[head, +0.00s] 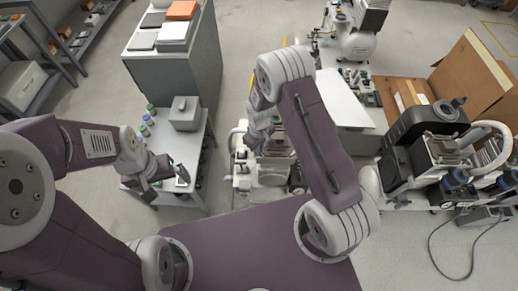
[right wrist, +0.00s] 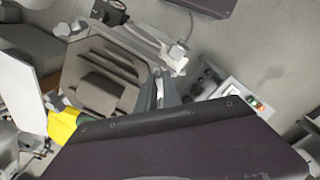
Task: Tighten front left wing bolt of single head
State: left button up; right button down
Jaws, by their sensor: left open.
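A pale compressor unit (head: 262,172), which I take for the single head, stands on the floor ahead, partly hidden by my right arm. In the right wrist view a grey ribbed head (right wrist: 105,72) shows left of the fingers. I cannot pick out the front left wing bolt. My right gripper (head: 258,138) is over the compressor; its fingers in the right wrist view (right wrist: 160,88) are at the ribbed head's right edge, and their gap is unclear.
A side table (head: 196,150) holds a grey box (head: 185,112) and several jars. A grey cabinet (head: 178,75) stands behind it. At right are a dark compressor (head: 425,135) and an open cardboard box (head: 475,75). A cable (head: 455,275) lies on the floor.

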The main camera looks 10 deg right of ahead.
jog(key=shift+m, duration=0.3)
jog(key=m, duration=1.3)
jog(key=shift+p, duration=0.3)
jog(key=m, duration=0.4)
jog(key=shift+m, duration=0.3)
